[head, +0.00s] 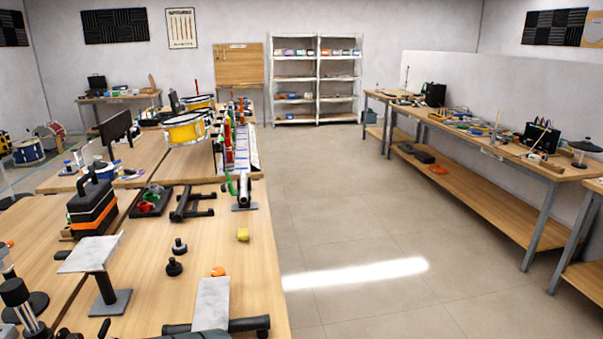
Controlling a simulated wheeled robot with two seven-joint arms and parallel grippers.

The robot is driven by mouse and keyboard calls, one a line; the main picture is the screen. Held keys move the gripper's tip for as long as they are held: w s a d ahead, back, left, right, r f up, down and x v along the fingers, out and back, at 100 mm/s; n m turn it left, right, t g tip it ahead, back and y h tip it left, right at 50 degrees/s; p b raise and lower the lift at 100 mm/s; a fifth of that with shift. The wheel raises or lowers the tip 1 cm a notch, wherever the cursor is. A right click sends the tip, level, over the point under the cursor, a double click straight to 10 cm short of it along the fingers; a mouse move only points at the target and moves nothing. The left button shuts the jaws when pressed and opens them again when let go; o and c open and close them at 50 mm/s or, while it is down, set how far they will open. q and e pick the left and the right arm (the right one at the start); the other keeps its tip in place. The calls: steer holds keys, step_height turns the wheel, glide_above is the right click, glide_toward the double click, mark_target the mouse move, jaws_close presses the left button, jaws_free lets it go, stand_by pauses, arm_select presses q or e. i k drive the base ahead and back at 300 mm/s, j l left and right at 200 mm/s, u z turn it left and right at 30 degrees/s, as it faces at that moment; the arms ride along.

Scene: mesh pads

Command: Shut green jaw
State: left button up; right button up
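A small green curved piece (230,184) stands near the right edge of the long wooden table, beside a silver-and-black tool (243,192). It is too small to tell whether it is a jaw or whether it is open or shut. More green shows on a black holder (150,202) with a red round part, left of it. I cannot tell which of these is the green jaw. Neither of my grippers is in view.
The wooden table (215,245) also bears a black-and-orange block (92,207), grey plates on stands, black knobs, a yellow piece (243,234) and drums (184,129). The floor (340,220) to its right is clear. A workbench (480,145) lines the right wall.

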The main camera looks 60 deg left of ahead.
mark_target(232, 192)
steer(key=i+l+z, duration=0.15)
steer(key=i, duration=0.2)
steer(key=i+z, duration=0.1)
steer(key=i, duration=0.3)
steer(key=i+u, duration=0.4)
steer(key=i+l+u, duration=0.1)
steer(key=u, duration=0.3)
steer(key=i+u, duration=0.15)
steer(key=u, duration=0.25)
steer(key=i+u, duration=0.15)
steer(key=u, duration=0.2)
steer(key=i+l+u, duration=0.15)
steer(key=u, duration=0.25)
steer(key=i+l+u, duration=0.15)
steer(key=u, duration=0.25)
steer(key=i+u, duration=0.1)
steer(key=u, duration=0.3)
steer(key=i+l+u, duration=0.1)
steer(key=u, duration=0.25)
steer(key=l+u, duration=0.1)
steer(key=u, duration=0.3)
steer(key=i+l+u, duration=0.1)
steer(key=u, duration=0.3)
steer(key=i+l+u, duration=0.2)
steer(key=u, duration=0.2)
steer(key=i+l+u, duration=0.1)
steer(key=l+u, duration=0.25)
steer(key=i+l+u, duration=0.15)
steer(key=u, duration=0.25)
